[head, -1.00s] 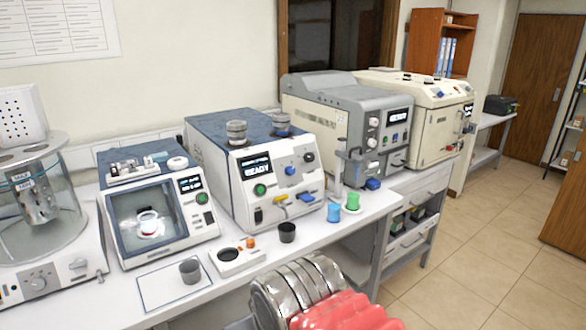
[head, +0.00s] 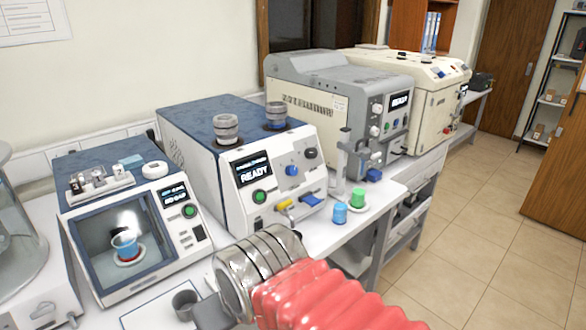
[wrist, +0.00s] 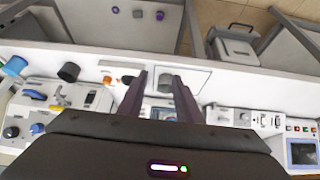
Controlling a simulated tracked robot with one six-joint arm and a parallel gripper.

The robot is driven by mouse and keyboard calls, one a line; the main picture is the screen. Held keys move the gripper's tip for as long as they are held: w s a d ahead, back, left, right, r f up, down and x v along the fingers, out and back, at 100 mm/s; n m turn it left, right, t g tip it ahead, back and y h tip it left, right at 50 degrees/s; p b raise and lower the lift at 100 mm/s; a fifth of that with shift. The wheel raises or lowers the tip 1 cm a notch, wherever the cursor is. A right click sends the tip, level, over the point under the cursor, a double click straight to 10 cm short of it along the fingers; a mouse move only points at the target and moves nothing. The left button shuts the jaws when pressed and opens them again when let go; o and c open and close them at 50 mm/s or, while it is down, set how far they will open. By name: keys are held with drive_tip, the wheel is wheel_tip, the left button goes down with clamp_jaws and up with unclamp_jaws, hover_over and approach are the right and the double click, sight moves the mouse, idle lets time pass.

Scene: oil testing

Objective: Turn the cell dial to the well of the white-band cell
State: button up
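The blue-topped machine with a READY screen (head: 252,168) stands mid-bench. Two metal cells sit in wells on its top; the left cell (head: 226,128) has a pale band, and the right cell (head: 275,115) looks bluish. I cannot be sure of the band colours. On its front are a blue knob (head: 292,171), a dark knob (head: 310,153) and a green button (head: 259,197); which is the cell dial is unclear. In the wrist view my gripper (wrist: 160,82) has its fingers apart with nothing between them, above the bench. My arm crosses the bottom of the head view.
A windowed cabinet (head: 118,232) on the left holds a blue cup. Blue (head: 340,212) and green (head: 357,197) cups stand right of the READY machine. Grey (head: 345,100) and cream (head: 430,98) machines stand farther right.

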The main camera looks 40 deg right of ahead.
drive_tip(key=shift+w+a, duration=0.1)
drive_tip(key=shift+w, duration=0.3)
drive_tip(key=shift+o, duration=0.5)
